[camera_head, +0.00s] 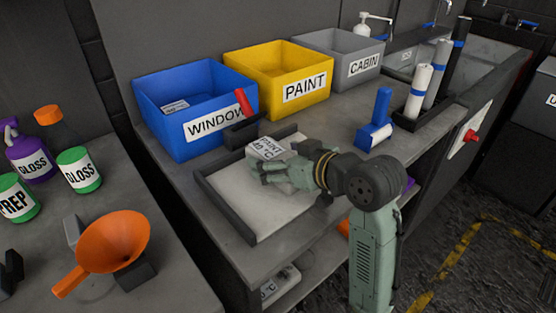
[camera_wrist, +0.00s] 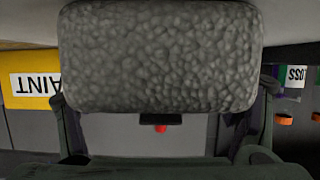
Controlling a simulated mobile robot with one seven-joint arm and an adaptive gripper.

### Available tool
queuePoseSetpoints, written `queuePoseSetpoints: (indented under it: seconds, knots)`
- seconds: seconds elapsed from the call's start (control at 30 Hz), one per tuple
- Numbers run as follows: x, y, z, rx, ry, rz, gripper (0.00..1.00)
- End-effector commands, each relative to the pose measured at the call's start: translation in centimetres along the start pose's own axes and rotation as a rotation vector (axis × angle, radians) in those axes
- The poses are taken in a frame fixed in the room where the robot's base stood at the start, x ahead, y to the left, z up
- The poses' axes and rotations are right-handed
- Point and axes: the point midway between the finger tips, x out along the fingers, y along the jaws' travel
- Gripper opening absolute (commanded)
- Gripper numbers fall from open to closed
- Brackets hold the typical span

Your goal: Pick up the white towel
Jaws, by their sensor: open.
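A pale folded towel with a white label reading PAINT and 40 °C (camera_head: 268,147) sits at the back of a dark-rimmed tray (camera_head: 222,213) on the bench. My gripper (camera_head: 268,173) is low over the tray, right at the towel, and partly hides it. In the wrist view the towel (camera_wrist: 160,55) is a grey, bumpy, rounded block filling the space between my two open fingers (camera_wrist: 165,88). One finger is at each side of it. I cannot tell whether the fingers touch it.
Blue WINDOW (camera_head: 188,140), yellow PAINT (camera_head: 270,95) and grey CABIN (camera_head: 340,70) bins stand behind the tray. A blue roller (camera_head: 375,125) and upright rolls (camera_head: 420,95) stand right. An orange funnel (camera_head: 115,240) and bottles occupy the left bench. A labelled bundle (camera_head: 280,288) lies on the lower shelf.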

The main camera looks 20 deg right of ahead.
Motion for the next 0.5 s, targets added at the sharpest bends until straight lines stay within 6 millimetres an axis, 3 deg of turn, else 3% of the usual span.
queuePoseSetpoints:
  seconds: [0.17,0.5]
  knots:
    - [0.02,0.01,0.02,0.000,0.000,0.000,0.83]
    - [-0.02,0.01,0.01,0.000,0.000,0.000,0.61]
